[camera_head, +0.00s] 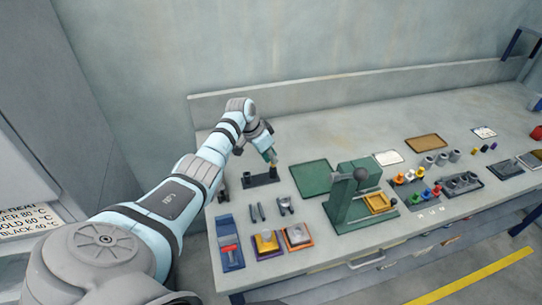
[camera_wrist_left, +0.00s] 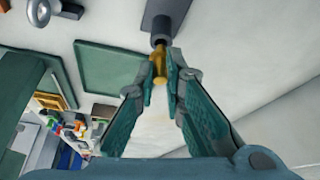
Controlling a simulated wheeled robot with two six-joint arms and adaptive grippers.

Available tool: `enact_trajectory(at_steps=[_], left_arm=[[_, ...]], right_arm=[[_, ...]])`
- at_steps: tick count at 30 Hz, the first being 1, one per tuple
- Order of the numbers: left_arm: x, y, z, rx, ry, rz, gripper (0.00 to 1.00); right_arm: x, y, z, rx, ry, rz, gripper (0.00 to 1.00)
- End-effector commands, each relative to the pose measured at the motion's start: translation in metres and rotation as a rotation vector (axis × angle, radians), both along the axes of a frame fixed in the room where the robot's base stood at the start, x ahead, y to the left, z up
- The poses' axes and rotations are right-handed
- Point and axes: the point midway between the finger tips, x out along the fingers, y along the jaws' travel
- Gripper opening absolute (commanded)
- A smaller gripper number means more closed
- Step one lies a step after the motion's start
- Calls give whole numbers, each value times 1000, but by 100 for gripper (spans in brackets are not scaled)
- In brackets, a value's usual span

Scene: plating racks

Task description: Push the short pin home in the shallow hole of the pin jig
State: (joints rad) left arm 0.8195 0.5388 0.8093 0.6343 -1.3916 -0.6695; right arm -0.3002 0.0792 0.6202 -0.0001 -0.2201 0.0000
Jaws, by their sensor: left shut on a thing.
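The pin jig (camera_head: 258,180) is a dark base plate with raised round posts, on the bench near its left end. It also shows at the top of the left wrist view (camera_wrist_left: 172,14), with one dark post (camera_wrist_left: 160,40) reaching toward my gripper. My left gripper (camera_head: 271,156) is above the jig's right part. In the left wrist view its fingertips (camera_wrist_left: 162,72) are shut on a brass-coloured pin (camera_wrist_left: 159,58). The pin's far end meets the post's mouth; how deep it sits is hidden. My right gripper is not in view.
A green mat (camera_head: 311,178) lies right of the jig, then a green press (camera_head: 345,195) with a lever. A low wall (camera_head: 290,98) runs along the back.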

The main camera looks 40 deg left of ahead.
Motion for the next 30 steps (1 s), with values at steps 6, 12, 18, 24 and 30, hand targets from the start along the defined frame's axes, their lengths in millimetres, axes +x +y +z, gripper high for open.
enact_trajectory(at_steps=[6, 12, 18, 24, 30], left_arm=[[0, 0, -7, 0, 0, 0, 0], [0, 0, -12, 0, 0, 1, 0], [0, 0, -16, 0, 0, 0, 0], [0, 0, -21, 0, -1, 0, 0], [0, 0, -21, 0, -1, 0, 34]], right_arm=[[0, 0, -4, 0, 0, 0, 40], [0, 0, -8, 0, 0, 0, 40], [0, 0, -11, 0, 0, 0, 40], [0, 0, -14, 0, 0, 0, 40], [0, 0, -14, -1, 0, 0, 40]])
